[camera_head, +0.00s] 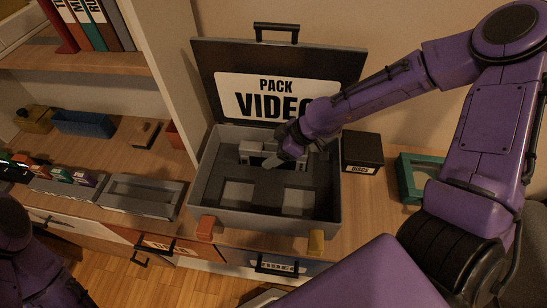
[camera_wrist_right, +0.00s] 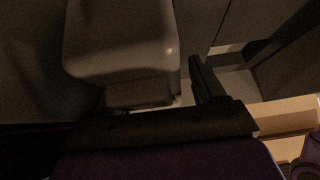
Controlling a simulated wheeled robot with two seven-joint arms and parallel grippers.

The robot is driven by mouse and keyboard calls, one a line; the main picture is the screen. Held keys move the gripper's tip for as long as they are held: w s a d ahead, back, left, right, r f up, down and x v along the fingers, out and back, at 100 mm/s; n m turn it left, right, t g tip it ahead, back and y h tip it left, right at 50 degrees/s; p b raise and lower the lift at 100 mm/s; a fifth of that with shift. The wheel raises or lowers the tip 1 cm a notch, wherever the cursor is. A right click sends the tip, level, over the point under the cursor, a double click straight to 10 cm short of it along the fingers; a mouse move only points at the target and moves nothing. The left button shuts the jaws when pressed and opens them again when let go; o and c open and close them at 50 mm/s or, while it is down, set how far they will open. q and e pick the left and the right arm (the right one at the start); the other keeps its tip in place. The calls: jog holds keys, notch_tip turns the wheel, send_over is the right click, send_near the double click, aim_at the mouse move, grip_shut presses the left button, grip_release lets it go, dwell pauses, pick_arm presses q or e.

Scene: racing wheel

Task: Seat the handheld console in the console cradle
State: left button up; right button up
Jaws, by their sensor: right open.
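An open grey case (camera_head: 205,190) stands on the wooden counter. In its back part is a pale grey blocky thing (camera_head: 250,151), partly hidden by my right gripper; I cannot tell whether it is the console, the cradle or both. My right gripper (camera_head: 276,160) reaches into the case from the right and is open beside this thing. In the right wrist view, a rounded grey body (camera_wrist_right: 120,45) fills the upper left, close to the gripper, and one dark finger (camera_wrist_right: 205,80) stands to its right. I cannot tell if they touch. My left gripper is out of view.
The raised lid (camera_head: 222,65) reads "PACK VIDEO". Two square recesses (camera_head: 238,194) lie in the case's front part. A black "DISCS" box (camera_head: 362,150) and a teal frame (camera_head: 408,180) stand right of the case. A grey tray (camera_head: 140,194) is to its left.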

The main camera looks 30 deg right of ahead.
jog(key=shift+s+r, duration=0.1)
jog(key=shift+c, duration=1)
grip_shut()
